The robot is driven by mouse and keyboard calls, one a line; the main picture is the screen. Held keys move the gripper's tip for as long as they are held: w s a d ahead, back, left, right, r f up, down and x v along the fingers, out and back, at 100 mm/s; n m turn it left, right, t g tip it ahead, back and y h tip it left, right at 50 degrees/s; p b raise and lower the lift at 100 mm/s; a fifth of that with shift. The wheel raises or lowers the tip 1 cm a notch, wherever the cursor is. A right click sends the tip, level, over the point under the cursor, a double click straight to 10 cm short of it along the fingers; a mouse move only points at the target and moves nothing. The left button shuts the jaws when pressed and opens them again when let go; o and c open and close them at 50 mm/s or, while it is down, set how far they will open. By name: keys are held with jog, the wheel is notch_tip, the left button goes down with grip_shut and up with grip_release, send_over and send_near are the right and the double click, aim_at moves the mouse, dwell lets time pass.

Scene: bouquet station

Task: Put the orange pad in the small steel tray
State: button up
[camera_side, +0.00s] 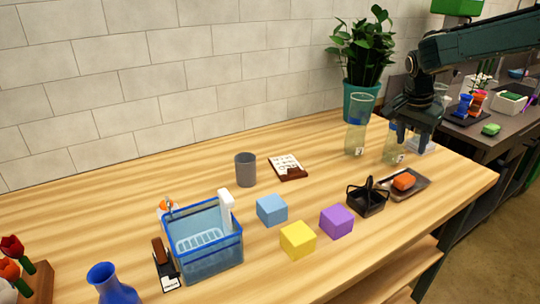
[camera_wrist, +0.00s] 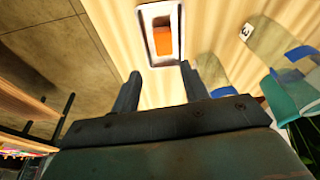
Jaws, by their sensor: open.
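The orange pad (camera_side: 404,180) lies in a small grey steel tray (camera_side: 418,189) near the right end of the wooden table. In the wrist view the orange pad (camera_wrist: 163,41) shows inside the pale rim of the tray (camera_wrist: 143,40), just beyond my fingers. A small pale item seems to lie beside the pad. My gripper (camera_side: 413,142) hangs above and behind the tray, pointing down. The wrist view shows my gripper (camera_wrist: 160,76) with its two fingers apart and nothing between them. It is clear of the pad.
A black handled caddy (camera_side: 366,202) stands just left of the tray. Clear jars with blue bands (camera_side: 356,135) stand behind, one close to my gripper. Purple (camera_side: 336,221), yellow (camera_side: 298,240) and blue (camera_side: 271,210) cubes lie farther left. The table's right edge is near the tray.

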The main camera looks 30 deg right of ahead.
jog(key=s+a+r+n+t+y, duration=0.1)
jog(key=s+a+r+n+t, duration=0.1)
jog(key=s+a+r+n, duration=0.3)
jog(key=s+a+r+n+t, duration=0.1)
jog(key=s+a+r+n, duration=0.2)
jog(key=s, duration=0.4)
jog(key=s+a+n+t+y, duration=0.1)
jog(key=s+a+n, duration=0.2)
jog(key=s, duration=0.3)
jog(key=s+a+f+n+t+y, duration=0.1)
jog(key=s+a+n, duration=0.2)
jog(key=s+n, duration=0.2)
jog(key=shift+s+f+n, duration=0.2)
jog(key=shift+s+n, duration=0.2)
jog(key=shift+s, duration=0.6)
jog(key=shift+a, duration=0.1)
